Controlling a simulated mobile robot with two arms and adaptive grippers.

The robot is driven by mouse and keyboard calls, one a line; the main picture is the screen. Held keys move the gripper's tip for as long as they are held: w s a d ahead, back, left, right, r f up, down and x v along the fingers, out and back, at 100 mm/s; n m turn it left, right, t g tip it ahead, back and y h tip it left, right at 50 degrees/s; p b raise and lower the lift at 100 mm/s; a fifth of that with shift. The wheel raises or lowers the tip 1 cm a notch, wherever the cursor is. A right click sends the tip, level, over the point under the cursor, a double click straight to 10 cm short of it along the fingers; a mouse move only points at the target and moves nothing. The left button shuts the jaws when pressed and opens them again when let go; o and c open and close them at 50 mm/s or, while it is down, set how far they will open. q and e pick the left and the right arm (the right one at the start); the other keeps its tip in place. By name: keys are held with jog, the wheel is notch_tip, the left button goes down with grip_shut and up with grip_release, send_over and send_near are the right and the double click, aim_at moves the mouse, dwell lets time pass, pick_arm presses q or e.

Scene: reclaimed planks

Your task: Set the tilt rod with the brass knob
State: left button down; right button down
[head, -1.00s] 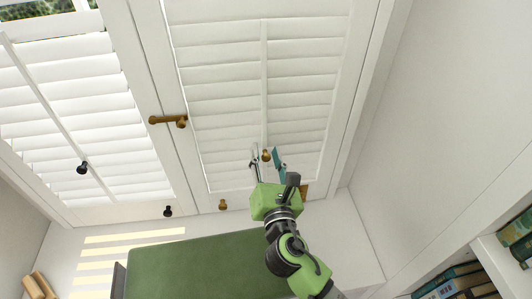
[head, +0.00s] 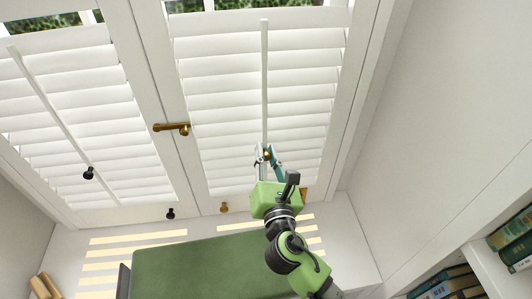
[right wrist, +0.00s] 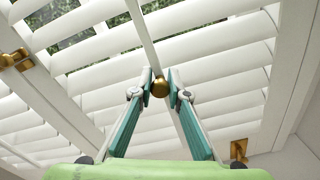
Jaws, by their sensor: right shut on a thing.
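The tilt rod (head: 264,80) is a thin white bar down the middle of the right shutter panel; its lower part also shows in the right wrist view (right wrist: 139,25). The round brass knob (right wrist: 160,87) is at the rod's lower end. My right gripper (right wrist: 161,86) is shut on the brass knob, with one fingertip on each side of it. In the head view the right gripper (head: 265,155) mostly covers the knob. The right panel's white louvres (head: 220,103) are partly tilted, with greenery showing between the upper ones. My left gripper is not in view.
The left shutter panel (head: 75,110) has its own rod with a black knob (head: 88,173). A brass latch (head: 172,128) sits between the panels. Small knobs, one brass (head: 224,207) and one black (head: 170,213), are along the bottom. A green cushion (head: 195,267) lies below; bookshelves (head: 485,255) stand right.

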jog(key=c, duration=1.9)
grip_release()
jog(key=s, duration=0.4)
jog(key=s+d, duration=0.1)
jog(key=s, duration=0.7)
jog(key=shift+d, duration=0.4)
